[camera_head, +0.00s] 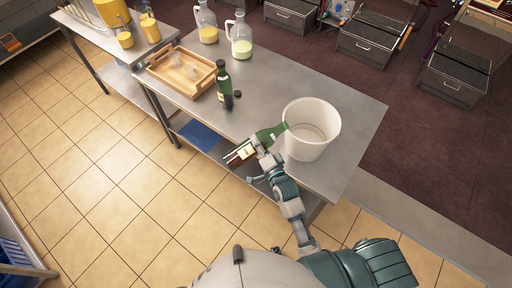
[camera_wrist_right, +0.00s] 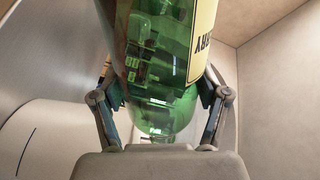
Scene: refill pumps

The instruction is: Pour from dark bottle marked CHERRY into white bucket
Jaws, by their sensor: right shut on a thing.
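My right gripper (camera_head: 258,146) is shut on a green bottle (camera_head: 271,133) and holds it tilted, with its neck pointing right at the rim of the white bucket (camera_head: 304,145). In the right wrist view the green bottle (camera_wrist_right: 160,60) sits between both fingers of the right gripper (camera_wrist_right: 160,112). Its yellow label (camera_wrist_right: 203,38) shows the letters "RY"; the rest is cut off. Whether liquid flows is too small to tell. The white bucket stands upright on the metal table. My left gripper is not in view.
A second dark bottle (camera_head: 224,86) stands upright on the table (camera_head: 285,83), with a small dark cap (camera_head: 237,94) beside it. A wooden tray (camera_head: 160,76) and two glass jugs (camera_head: 241,48) (camera_head: 207,34) stand farther back. The table right of the bucket is clear.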

